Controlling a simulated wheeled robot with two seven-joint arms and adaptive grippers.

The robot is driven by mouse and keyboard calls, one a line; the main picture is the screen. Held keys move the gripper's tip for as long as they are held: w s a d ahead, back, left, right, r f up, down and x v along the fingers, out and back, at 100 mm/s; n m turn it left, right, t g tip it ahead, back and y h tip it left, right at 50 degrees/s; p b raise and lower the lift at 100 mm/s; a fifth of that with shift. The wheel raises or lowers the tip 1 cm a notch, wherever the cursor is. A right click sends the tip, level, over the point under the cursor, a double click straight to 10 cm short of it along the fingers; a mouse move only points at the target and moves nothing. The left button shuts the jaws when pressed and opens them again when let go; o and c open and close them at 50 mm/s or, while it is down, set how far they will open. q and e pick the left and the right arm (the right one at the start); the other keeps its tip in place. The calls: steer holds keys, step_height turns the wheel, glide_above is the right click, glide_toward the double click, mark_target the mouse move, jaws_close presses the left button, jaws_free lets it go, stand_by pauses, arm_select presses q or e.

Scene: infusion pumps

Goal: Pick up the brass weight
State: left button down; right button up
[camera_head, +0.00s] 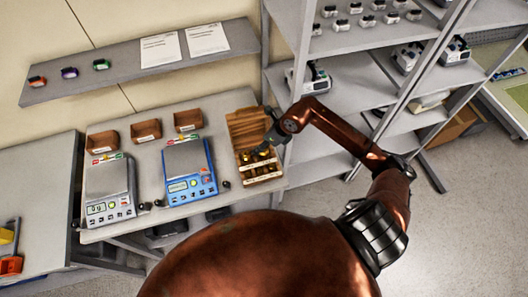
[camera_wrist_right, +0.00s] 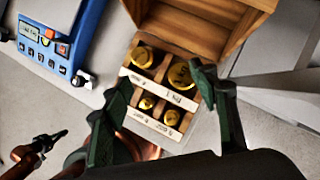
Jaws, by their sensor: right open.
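Several brass weights sit in separate compartments of an open wooden box (camera_head: 262,181) on the table; the larger ones (camera_wrist_right: 181,75) are in the far row and the smaller ones (camera_wrist_right: 172,117) in the near row. The weights (camera_head: 262,155) are small and partly covered in the head view. My right gripper (camera_head: 272,142) is over the box. In the right wrist view its green fingers (camera_wrist_right: 160,82) are spread to either side of the compartments, with nothing held between them.
A blue scale (camera_head: 192,185) stands left of the box, with a grey scale (camera_head: 108,202) farther left. Small brown bins (camera_head: 145,131) line the table's back. The box's raised wooden lid (camera_wrist_right: 190,28) is behind the weights. A metal shelf (camera_head: 345,80) stands to the right.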

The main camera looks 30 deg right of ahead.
mark_target(267, 148)
steer(key=d, duration=0.1)
steer(key=d+f+h, duration=0.1)
steer(key=d, duration=0.1)
steer(key=shift+w+a+f+g, duration=0.1)
steer(key=shift+w+f+g, duration=0.05)
steer(key=shift+f, duration=0.35)
steer(key=shift+w+f+g, duration=0.1)
steer(key=shift+f+g, duration=0.05)
steer(key=shift+f, duration=0.3)
steer(key=shift+s+p+x, duration=0.15)
steer(key=shift+p+x, duration=0.35)
steer(key=shift+x, duration=0.9)
steer(key=shift+s+p+x, duration=0.15)
steer(key=shift+p+x, duration=0.35)
steer(key=shift+x, duration=0.85)
arm_select(q)
steer(key=shift+s+r, duration=0.6)
steer(key=shift+r, duration=0.15)
arm_select(e)
steer(key=shift+f, duration=0.1)
steer(key=shift+c, duration=0.3)
jaws_close()
steer(key=shift+w, duration=0.1)
